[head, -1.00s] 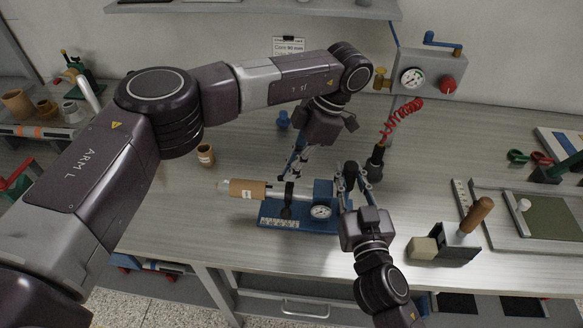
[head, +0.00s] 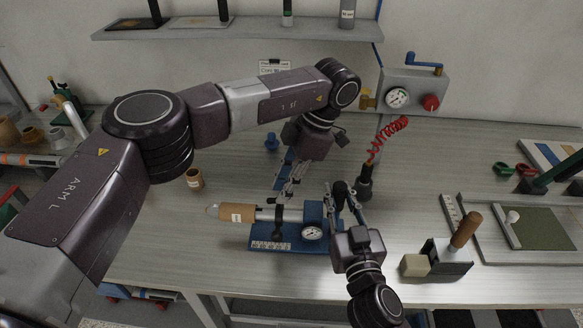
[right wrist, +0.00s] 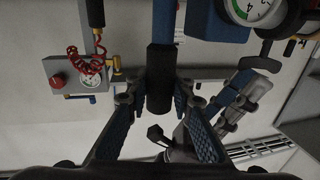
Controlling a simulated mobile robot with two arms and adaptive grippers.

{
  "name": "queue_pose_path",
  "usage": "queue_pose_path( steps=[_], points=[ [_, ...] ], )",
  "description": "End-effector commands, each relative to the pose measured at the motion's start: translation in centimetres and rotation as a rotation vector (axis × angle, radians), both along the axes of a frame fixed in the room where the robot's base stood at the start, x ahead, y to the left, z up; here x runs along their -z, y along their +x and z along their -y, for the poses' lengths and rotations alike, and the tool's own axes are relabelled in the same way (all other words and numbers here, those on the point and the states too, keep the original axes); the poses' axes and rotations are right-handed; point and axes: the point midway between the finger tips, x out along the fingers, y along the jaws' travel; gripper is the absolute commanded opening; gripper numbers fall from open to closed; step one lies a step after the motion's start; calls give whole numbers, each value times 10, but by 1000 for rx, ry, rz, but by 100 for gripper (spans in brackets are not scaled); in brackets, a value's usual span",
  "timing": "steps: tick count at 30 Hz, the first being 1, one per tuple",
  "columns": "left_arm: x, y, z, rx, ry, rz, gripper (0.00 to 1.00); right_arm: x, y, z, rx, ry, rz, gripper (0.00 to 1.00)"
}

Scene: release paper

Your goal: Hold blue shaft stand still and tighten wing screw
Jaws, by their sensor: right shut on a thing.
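The blue shaft stand (head: 262,243) lies on the bench with a dial gauge (head: 312,233) and a shaft (head: 266,215) carrying a tan sleeve (head: 236,213). A dark clamp piece (head: 283,231) crosses the shaft; I cannot make out the wing screw clearly. My right gripper (head: 341,198) is shut on the black handle (head: 340,188) at the stand's right end. In the right wrist view this handle (right wrist: 160,80) stands between the fingers. My left gripper (head: 283,197) points down just above the shaft near the clamp piece; its finger gap is unclear.
A black post with a red coiled hose (head: 387,138) stands behind the right gripper. A wooden-handled tool (head: 465,230) and a framed green board (head: 545,228) are to the right. A small tan cup (head: 194,179) stands at the left.

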Motion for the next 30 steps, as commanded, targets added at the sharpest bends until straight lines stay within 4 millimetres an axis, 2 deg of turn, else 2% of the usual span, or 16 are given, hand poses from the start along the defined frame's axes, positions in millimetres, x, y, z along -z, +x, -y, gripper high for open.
queue_pose_path(
  steps=[6, 12, 19, 30],
  points=[
    [-46, 7, 19, 1, -1, 5, 22, 1, 0, 0, 0, 0, -2, 0],
    [-80, 11, 32, -1, -2, 4, 22, 1, 0, 0, 0, 0, -2, 0],
    [-95, 13, 38, 1, -1, 1, 22, 1, 0, 0, 0, 0, -2, 0],
    [-97, 14, 38, 1, -2, 1, 22, 1, 0, 0, 0, 0, -2, 0]
  ],
)
